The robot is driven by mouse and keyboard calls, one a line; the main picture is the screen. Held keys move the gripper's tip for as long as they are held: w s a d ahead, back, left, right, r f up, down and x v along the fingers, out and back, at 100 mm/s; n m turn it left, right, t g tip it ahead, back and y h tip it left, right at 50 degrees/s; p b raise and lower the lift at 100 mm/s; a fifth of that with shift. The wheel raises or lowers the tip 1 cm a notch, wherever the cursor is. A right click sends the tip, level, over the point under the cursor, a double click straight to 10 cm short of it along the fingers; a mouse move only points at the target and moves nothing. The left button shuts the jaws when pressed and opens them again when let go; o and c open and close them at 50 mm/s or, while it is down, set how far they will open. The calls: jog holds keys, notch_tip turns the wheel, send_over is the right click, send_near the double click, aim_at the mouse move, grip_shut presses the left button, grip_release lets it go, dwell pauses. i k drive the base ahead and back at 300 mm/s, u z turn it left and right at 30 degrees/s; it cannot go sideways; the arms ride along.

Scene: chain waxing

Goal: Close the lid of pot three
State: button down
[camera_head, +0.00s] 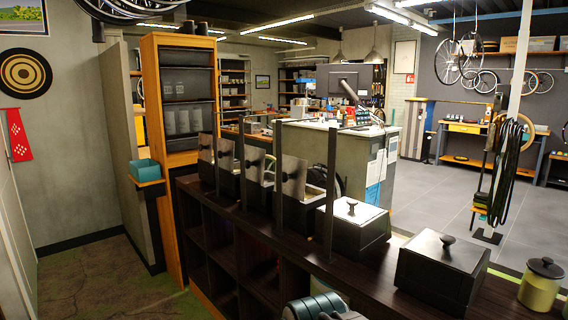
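A row of box-shaped pots stands on a dark wooden shelf unit. Several at the far end have square grey lids standing upright with black knobs. The nearest upright lid (293,176) belongs to an open pot (314,196); another upright lid (255,165) stands just behind it. Nearer, a pot (349,235) has its pale metal lid (351,209) lying flat and shut. I see no numbers, so I cannot tell which is pot three. My gripper is not in view; a teal and grey part of my arm shows at the bottom edge.
A black box (444,268) with a knob and an olive jar (541,283) stand on the near right of the shelf unit (372,277). Thin dark posts (331,190) rise between the pots. A wooden cabinet (181,100) stands at the far end. Floor at left is clear.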

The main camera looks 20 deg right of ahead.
aim_at(254, 156)
jog(key=z, duration=0.25)
jog(key=k, duration=0.65)
jog(key=u, duration=0.65)
jog(key=i, duration=1.1)
jog(key=u, duration=0.35)
jog(key=i, duration=1.35)
jog(key=z, duration=1.2)
jog(key=i, duration=0.7)
jog(key=z, duration=0.6)
